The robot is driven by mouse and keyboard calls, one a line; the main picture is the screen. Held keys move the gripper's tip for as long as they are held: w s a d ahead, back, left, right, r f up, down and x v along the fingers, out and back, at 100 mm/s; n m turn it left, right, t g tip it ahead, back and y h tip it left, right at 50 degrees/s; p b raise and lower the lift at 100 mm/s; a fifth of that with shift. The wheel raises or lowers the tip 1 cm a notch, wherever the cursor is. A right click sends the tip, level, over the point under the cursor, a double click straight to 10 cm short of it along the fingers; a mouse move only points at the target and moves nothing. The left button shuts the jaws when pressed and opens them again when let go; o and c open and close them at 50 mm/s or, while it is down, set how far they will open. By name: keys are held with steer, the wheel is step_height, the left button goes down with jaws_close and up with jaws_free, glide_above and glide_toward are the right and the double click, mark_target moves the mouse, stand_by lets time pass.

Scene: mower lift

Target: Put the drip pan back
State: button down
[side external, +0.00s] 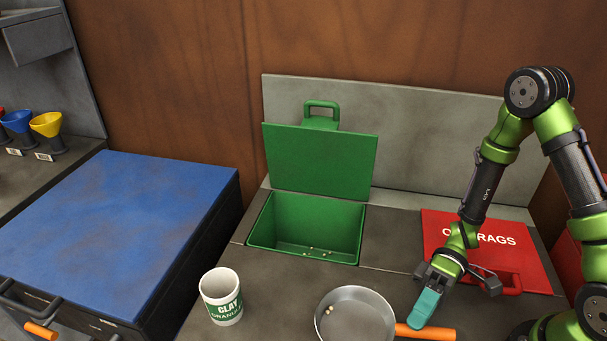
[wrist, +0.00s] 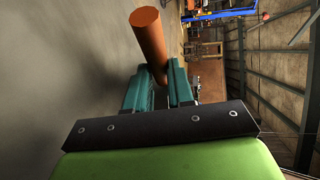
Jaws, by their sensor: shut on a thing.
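The drip pan (side external: 352,312) is a round grey metal pan with an orange handle (side external: 440,333), at the bottom of the side view. A few pale granules lie inside it. My gripper (side external: 424,308) is shut on the handle near the pan's rim, reaching down from the right. In the wrist view the orange handle (wrist: 149,40) passes between the teal fingers of my gripper (wrist: 160,84). The pan is at or just above the bench top; I cannot tell whether it touches. Its lower edge is cut off by the frame.
A green bin (side external: 305,225) is set in the bench (side external: 275,290), its lid (side external: 320,160) raised, with a few granules inside. A red "rags" lid (side external: 480,245) is closed below my arm. A white clay-granules cup (side external: 221,298) stands left of the pan. A blue-topped cabinet (side external: 110,225) is farther left.

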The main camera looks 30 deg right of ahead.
steer(key=shift+f, duration=0.65)
steer(key=shift+f, duration=0.15)
steer(key=c, duration=1)
jaws_free()
